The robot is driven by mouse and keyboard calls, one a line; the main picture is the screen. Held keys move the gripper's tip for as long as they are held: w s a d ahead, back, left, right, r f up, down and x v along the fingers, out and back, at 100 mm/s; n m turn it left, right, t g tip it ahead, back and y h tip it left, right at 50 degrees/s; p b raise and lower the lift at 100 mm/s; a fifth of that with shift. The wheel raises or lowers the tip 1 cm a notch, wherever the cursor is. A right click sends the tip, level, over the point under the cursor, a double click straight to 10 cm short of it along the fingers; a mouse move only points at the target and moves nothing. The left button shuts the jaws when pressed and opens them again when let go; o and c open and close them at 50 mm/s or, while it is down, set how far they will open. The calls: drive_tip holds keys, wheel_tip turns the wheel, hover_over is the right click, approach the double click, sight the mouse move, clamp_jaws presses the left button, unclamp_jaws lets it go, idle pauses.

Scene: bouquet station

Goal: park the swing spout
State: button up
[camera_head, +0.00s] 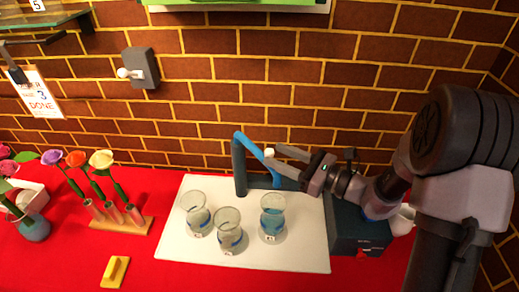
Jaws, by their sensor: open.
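The blue swing spout (252,146) sits on top of a dark post (239,170) at the back of a white board. Its arm runs to the right and its tip bends down above the right glass (272,213), which holds blue liquid. My gripper (280,153) is at the spout's outer part, coming in from the right. Its jaws are open. The frame is too small to tell whether a finger touches the spout. Two more glasses, the left one (196,212) and the front one (229,228), stand on the board (300,255).
A dark box with a red knob (362,253) stands right of the board. At left are a wooden rack (122,231) with several flowers, a blue vase (35,228) and a yellow block (115,271). A brick wall closes the back. Red table is bare at front centre.

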sight(259, 159)
drive_tip(key=x, duration=0.6)
drive_tip(key=shift+a+b, duration=0.15)
drive_tip(key=shift+b, duration=0.15)
clamp_jaws()
idle(1.0)
